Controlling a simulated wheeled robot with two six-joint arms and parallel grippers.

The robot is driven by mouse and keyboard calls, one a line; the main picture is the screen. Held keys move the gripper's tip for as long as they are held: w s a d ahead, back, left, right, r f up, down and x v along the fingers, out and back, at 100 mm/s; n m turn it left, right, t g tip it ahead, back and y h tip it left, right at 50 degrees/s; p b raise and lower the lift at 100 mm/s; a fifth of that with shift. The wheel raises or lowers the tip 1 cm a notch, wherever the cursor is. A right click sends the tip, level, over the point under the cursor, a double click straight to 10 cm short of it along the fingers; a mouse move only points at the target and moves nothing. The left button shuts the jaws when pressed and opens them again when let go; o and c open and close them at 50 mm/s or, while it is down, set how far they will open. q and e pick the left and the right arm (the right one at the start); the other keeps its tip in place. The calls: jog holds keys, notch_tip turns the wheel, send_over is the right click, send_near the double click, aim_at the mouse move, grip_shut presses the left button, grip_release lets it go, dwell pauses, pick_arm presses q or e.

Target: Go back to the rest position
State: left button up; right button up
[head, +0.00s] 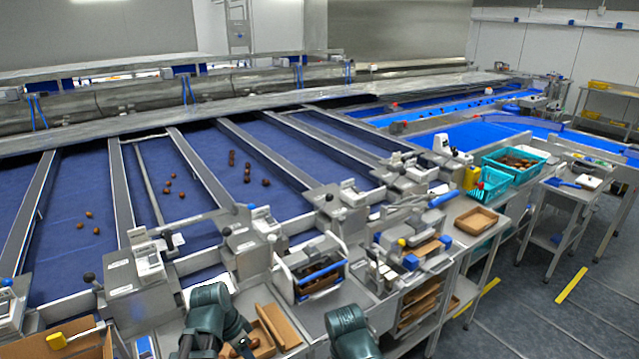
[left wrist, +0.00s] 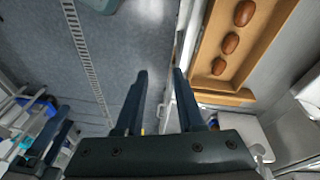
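My left gripper shows in the left wrist view (left wrist: 160,88) with its two dark fingers apart and nothing between them. It points down over the grey floor, just left of a brown tray (left wrist: 222,97) that holds three brown dates (left wrist: 230,43). In the head view my green left arm comes in at the bottom, beside a brown tray (head: 278,328) with a few dates. My right arm shows only as a green link at the bottom centre, and its gripper is out of the picture.
Blue belts (head: 72,220) with scattered dates (head: 168,185) run away behind the metal lever stations. A white-sided box of dates (head: 318,272) stands near the middle. Teal crates (head: 515,163) stand at the right. Grey floor (head: 545,318) is open at the lower right.

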pick_arm(q)
jog(key=s+d+f+n+g+y, duration=0.1)
jog(key=s+d+n+y, duration=0.2)
jog(key=d, duration=0.9)
jog(key=s+n, duration=0.2)
jog(key=s, duration=0.2)
jog(key=shift+d+y, duration=0.2)
jog(key=shift+y, duration=0.2)
